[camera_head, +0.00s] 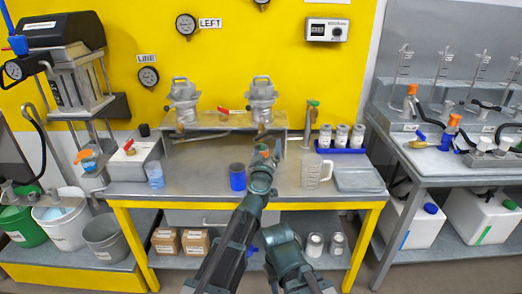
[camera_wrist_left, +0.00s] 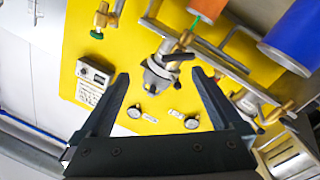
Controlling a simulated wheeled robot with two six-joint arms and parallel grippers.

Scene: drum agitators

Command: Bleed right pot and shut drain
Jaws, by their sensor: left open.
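The right pot (camera_head: 262,93) is a grey metal bowl with a clamped top, on the raised shelf against the yellow panel. A brass fitting (camera_head: 262,128) shows under it. The left pot (camera_head: 183,97) stands at its left, and a red lever (camera_head: 222,110) lies between them. My left gripper (camera_head: 263,156) is below and in front of the right pot, seen from behind. In the left wrist view, its jaws (camera_wrist_left: 163,85) are open and empty. A metal pot (camera_wrist_left: 160,72) shows upside down beyond them, not visibly touched. My right gripper is not in view.
A blue cup (camera_head: 237,180) stands just left of my left gripper. A clear jug (camera_head: 312,174), a grey tray (camera_head: 358,180) and several cans on a blue tray (camera_head: 341,150) are to the right. The bench front left of the cup is mostly clear.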

